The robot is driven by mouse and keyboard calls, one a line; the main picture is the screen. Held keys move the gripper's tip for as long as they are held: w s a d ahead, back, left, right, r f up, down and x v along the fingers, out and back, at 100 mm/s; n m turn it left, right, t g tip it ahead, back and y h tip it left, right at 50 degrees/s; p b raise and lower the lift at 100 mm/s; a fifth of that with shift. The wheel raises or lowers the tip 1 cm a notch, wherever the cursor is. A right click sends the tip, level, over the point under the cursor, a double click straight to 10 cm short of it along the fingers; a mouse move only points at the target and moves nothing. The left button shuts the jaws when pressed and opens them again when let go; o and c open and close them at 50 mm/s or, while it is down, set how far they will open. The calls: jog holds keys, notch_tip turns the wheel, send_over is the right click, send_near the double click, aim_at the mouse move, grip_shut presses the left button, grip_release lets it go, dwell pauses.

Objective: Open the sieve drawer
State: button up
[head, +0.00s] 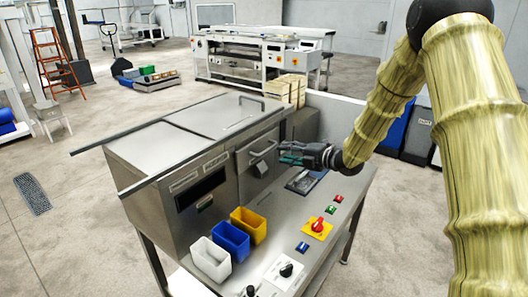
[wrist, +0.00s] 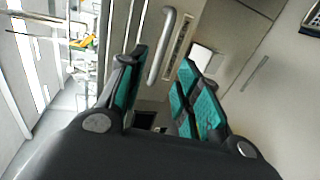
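The drawer front (head: 256,168) is a steel panel on the right part of the machine's front face. It appears closed, with a bar handle (head: 264,151) across it. My gripper (head: 284,154) is just right of the handle, its teal-padded fingers pointing left toward it. In the wrist view my gripper (wrist: 162,75) is open, and the curved metal handle (wrist: 167,42) appears in the gap between the two fingers. I see no finger closed on it. How far the handle is from the fingertips is unclear. The drawer's inside is hidden.
White, blue (head: 231,241) and yellow bins stand on the steel ledge before the machine. A red knob on a yellow plate (head: 317,229) and small buttons sit on the ledge, below my gripper. Wooden boxes (head: 289,88) stand behind the machine. Open floor lies left.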

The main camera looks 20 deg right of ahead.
aim_at(269, 150)
jog(key=p+x, duration=0.2)
jog(key=x, duration=0.7)
jog(key=shift+a, duration=0.1)
grip_shut()
